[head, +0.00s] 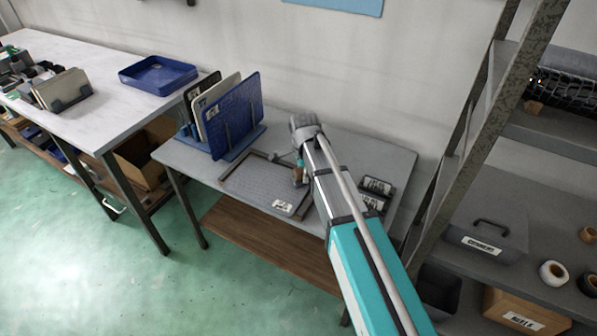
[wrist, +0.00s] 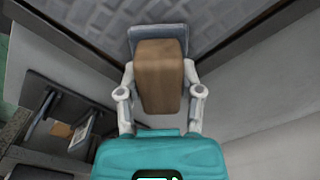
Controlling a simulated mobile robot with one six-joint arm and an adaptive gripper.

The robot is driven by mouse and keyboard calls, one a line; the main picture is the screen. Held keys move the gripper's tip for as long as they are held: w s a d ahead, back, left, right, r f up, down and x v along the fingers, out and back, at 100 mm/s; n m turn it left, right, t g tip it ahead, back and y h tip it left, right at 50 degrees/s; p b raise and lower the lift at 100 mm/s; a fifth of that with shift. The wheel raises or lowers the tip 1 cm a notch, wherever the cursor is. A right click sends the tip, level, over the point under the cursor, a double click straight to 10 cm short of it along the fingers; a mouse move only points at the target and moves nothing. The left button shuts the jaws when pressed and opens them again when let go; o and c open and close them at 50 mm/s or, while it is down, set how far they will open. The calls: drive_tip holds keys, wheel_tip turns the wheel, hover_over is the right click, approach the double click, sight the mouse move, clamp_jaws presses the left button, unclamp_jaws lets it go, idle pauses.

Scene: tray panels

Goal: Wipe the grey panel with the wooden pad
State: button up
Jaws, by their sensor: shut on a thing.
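The grey panel (head: 258,185) lies flat in a dark brown frame on the middle table. Its textured surface also shows at the top of the wrist view (wrist: 108,18). My gripper (wrist: 160,92) is shut on the wooden pad (wrist: 160,68), a brown block between the two fingers with a blue-grey piece at its far end. In the head view the pad (head: 298,176) is a small brown patch at the right side of the panel, partly hidden by my arm. I cannot tell whether the pad touches the panel.
A blue rack (head: 238,143) with upright black, white and blue panels stands behind left of the frame. Dark labelled blocks (head: 376,187) sit right of my arm. A white label (head: 283,205) lies at the frame's front. A metal shelf (head: 480,130) stands at the right.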

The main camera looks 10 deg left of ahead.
drive_tip(key=shift+s+d, duration=0.25)
drive_tip(key=shift+d, duration=0.55)
drive_tip(key=shift+r, duration=0.1)
drive_tip(key=shift+r+p, duration=3)
drive_tip(key=shift+p, duration=0.1)
drive_tip(key=shift+r+p, duration=1.5)
